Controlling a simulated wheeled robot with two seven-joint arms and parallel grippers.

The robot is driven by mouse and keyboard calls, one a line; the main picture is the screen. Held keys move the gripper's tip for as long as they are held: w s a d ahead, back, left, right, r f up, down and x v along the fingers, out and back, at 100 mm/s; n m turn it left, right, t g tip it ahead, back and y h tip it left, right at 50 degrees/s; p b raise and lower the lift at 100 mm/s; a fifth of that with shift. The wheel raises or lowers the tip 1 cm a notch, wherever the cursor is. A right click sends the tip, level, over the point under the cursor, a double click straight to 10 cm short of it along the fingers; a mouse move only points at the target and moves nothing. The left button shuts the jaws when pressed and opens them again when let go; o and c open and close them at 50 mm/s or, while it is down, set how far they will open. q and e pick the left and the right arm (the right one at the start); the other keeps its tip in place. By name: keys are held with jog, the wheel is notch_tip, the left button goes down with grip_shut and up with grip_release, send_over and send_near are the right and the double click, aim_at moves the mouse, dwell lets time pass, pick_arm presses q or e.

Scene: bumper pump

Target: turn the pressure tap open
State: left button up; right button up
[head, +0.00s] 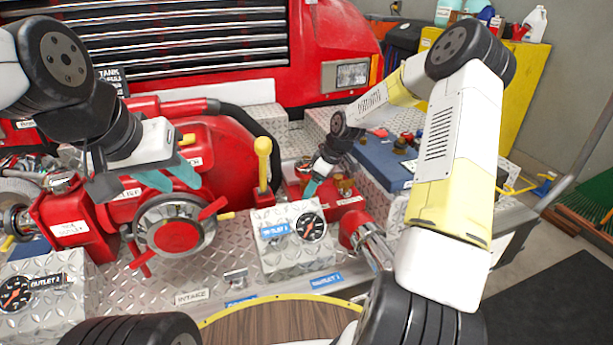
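No part in the head view is clearly marked as the pressure tap. A red block with small brass fittings (345,187) sits right of the yellow-knobbed lever (262,160); the tap may be among these, but I cannot tell. My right gripper (311,187) points down at the left side of this block, with a teal fingertip showing. Its grip and any contact are too small to make out. My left gripper (172,181) hangs in front of the red pump body (225,150), above the red-spoked wheel (178,235). Its teal fingers are apart and nothing shows between them.
A pressure gauge (312,227) is on a metal box labelled outlet 1, just in front of my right gripper. Another gauge (15,294) is at the far left. A blue toolbox top (385,160) with small parts lies to the right. A red truck front (335,35) stands behind.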

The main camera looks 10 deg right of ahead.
jog(key=v, duration=0.7)
jog(key=shift+d+r, duration=0.2)
jog(key=shift+r, duration=0.15)
jog(key=shift+s, duration=0.15)
